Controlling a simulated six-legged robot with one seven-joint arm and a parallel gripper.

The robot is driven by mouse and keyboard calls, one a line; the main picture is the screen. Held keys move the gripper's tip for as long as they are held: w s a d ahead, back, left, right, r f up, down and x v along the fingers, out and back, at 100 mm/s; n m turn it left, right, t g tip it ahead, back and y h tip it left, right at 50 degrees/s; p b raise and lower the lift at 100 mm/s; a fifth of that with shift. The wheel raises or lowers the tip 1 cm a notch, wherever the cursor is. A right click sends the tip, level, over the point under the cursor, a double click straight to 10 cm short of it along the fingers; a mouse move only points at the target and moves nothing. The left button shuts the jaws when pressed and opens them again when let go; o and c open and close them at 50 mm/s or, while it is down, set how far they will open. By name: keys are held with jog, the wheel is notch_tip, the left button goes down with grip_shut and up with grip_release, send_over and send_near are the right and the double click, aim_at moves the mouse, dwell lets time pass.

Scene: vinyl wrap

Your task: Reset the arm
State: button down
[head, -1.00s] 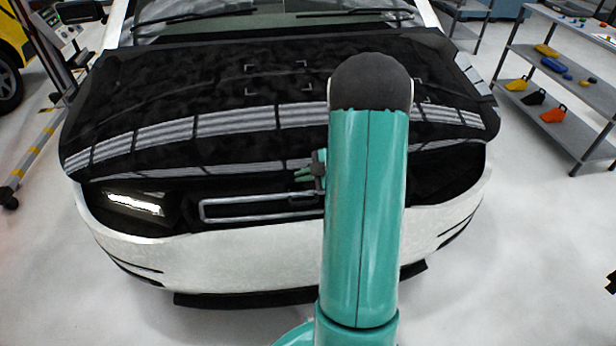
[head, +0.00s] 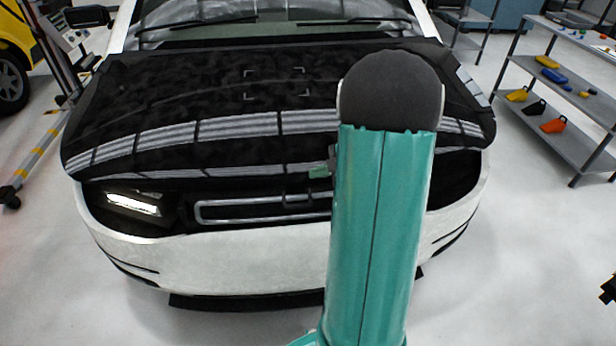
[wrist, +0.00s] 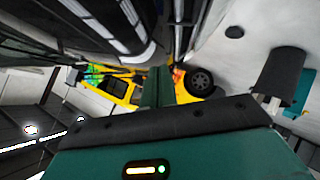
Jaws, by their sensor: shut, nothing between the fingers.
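My arm stands upright in the right middle of the head view, a teal link with a dark rounded top. My gripper (head: 320,171) shows only as a small green and dark part at the left edge of that link, in front of the car's grille. The link hides the rest of it. In the wrist view my gripper (wrist: 157,88) is a shut pair of teal fingers beyond the dark housing, with nothing held.
A white car (head: 260,262) with a black wrap (head: 200,100) over its hood fills the middle. A grey shelf (head: 545,100) with colored bins stands at right. A yellow vehicle (wrist: 122,90) shows in the wrist view.

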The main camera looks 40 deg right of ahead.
jog(key=w+a+r+m+t+h, duration=0.1)
jog(key=w+a+r+m+h, duration=0.15)
jog(key=r, duration=0.45)
jog(key=w+a+r+m+h, duration=0.1)
jog(key=a+r+m+h, duration=0.1)
jog(key=r+m+h, duration=0.3)
jog(key=w+a+r+m+t+h, duration=0.1)
jog(key=w+a+r+h, duration=0.15)
jog(key=r, duration=0.55)
jog(key=s+a+f+m+g+y, duration=0.1)
jog(key=s+a+m+g+y, duration=0.1)
jog(key=s+a, duration=0.8)
jog(key=s+a+f+m+g+y, duration=0.2)
jog(key=s+a+m+g+y, duration=0.1)
jog(key=s+a, duration=0.7)
jog(key=a+g, duration=0.1)
jog(key=a, duration=0.3)
jog(key=shift+a+f+m, duration=0.3)
jog(key=shift+a+m, duration=0.05)
